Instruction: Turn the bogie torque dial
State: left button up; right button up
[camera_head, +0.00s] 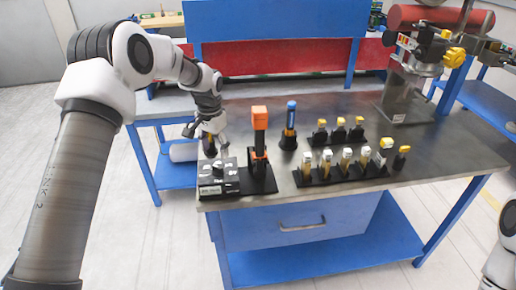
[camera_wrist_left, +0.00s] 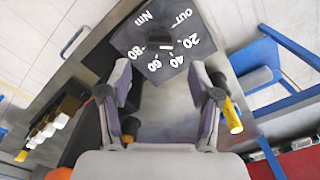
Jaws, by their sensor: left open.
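The torque dial is a black box (camera_head: 218,187) with a dark knob (camera_head: 217,169) on top, at the left front corner of the metal table. In the left wrist view the dial face (camera_wrist_left: 182,62) carries white marks "Nm", "OUT", 20, 40, 60 and 80 around the knob (camera_wrist_left: 163,43). I cannot tell the knob's exact setting. My left gripper (camera_head: 207,138) is above and slightly behind the box. In the wrist view the open, empty fingers (camera_wrist_left: 162,85) stand apart below the knob in the picture, not touching it. My right gripper is out of view.
An orange-topped tool (camera_head: 260,120) stands in a black holder close right of the box. A blue-capped tool (camera_head: 290,118) is behind it. Racks (camera_head: 345,178) of yellow- and white-topped pieces stand farther right. A metal machine (camera_head: 405,85) is at the back right. The table front middle (camera_head: 300,202) is clear.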

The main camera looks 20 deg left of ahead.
aim_at(217, 166)
pick_arm(q)
notch_tip(217, 166, down, 5)
jog(key=shift+s+r+p, duration=0.1)
jog(key=shift+s+p, duration=0.05)
jog(key=shift+p, duration=0.8)
jog(key=shift+w+a+f, duration=0.1)
jog(key=shift+w+f, duration=0.05)
jog(key=shift+f, duration=0.45)
jog(key=shift+w+f, duration=0.15)
jog(key=shift+f, duration=0.45)
jog(key=shift+s+r, duration=0.15)
jog(key=shift+c, duration=1.4)
jog(key=shift+s, duration=0.1)
jog(key=c, duration=0.9)
